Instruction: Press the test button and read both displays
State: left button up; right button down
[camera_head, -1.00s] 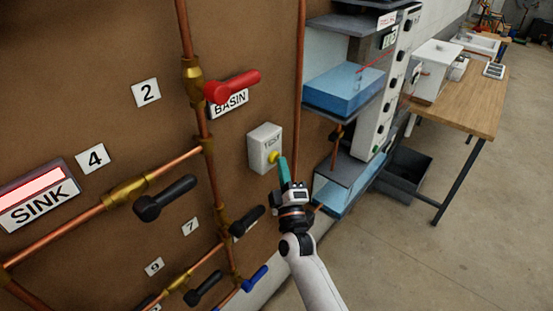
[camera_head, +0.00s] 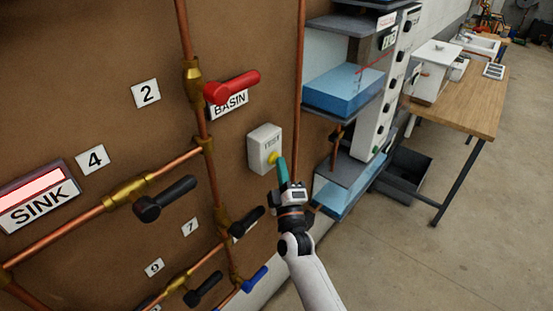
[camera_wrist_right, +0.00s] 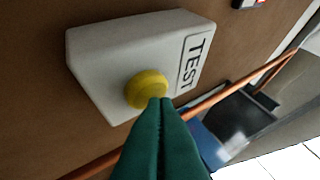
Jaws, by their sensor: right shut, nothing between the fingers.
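The white test box (camera_head: 265,146) is fixed to the brown board, with a yellow button (camera_head: 272,158) on it. In the right wrist view the box (camera_wrist_right: 110,60) carries the label TEST and the round yellow button (camera_wrist_right: 147,89). My right gripper (camera_head: 281,161) is shut and empty. Its green fingertips (camera_wrist_right: 161,104) are at the lower edge of the button and overlap it in view; I cannot tell whether they press it. A lit display (camera_head: 35,184) above the SINK label shows pale red at the left, with no readable digits. My left gripper is not in view.
Copper pipes (camera_head: 300,80) and several valve levers, such as the red one (camera_head: 232,87) at BASIN, stand out from the board. Right of the box are blue water tanks (camera_head: 345,92). A wooden bench (camera_head: 460,95) stands farther right, with open floor in front.

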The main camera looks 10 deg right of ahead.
jog(key=shift+s+d+p, duration=0.4)
jog(key=shift+s+d, duration=0.05)
jog(key=shift+s, duration=0.2)
jog(key=s+d+p, duration=0.1)
jog(key=s, duration=0.1)
jog(key=s+d+p, duration=0.1)
jog(key=s+d, duration=0.1)
dwell(0.9)
